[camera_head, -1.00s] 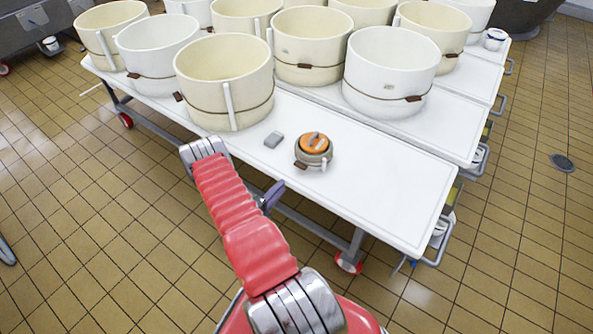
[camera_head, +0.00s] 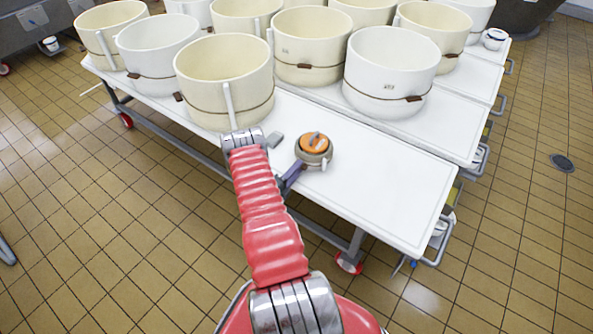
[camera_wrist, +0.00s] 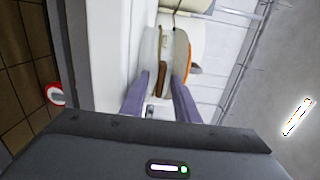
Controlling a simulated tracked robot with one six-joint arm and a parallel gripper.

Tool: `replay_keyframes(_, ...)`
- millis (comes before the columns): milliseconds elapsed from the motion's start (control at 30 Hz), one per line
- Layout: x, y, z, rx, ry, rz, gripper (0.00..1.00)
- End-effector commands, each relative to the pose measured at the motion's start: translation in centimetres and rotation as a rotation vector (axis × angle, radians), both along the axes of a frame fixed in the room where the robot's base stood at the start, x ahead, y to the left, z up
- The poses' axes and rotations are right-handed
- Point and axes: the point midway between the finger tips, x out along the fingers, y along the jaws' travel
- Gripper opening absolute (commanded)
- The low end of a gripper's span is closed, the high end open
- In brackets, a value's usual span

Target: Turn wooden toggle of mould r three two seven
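A small round mould (camera_head: 322,160) with an orange top (camera_head: 314,143) stands on the near white table. In the wrist view the same mould (camera_wrist: 178,48) is turned sideways, and a brown wooden toggle (camera_wrist: 163,75) shows on its side. My gripper (camera_head: 296,171) is just in front of the mould in the head view. In the wrist view my gripper (camera_wrist: 161,88) is open, with its purple fingers on either side of the toggle; I cannot tell whether they touch. The head view hides the toggle behind the gripper. No mould number is legible.
A small grey block (camera_head: 275,140) lies left of the small mould, partly behind my arm. A large cream mould (camera_head: 225,88) and a large white mould (camera_head: 390,70) stand behind, among several others. The white table (camera_head: 390,195) is clear to the right.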

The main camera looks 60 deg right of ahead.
Motion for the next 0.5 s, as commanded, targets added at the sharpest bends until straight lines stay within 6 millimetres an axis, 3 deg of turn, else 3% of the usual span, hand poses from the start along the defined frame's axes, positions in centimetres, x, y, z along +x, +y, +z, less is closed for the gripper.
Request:
replay_keyframes(200,0.0,0.01,-0.01,0.0,0.0,0.0,0.27)
replay_keyframes(500,-0.01,0.03,-0.01,0.0,0.0,0.0,0.06)
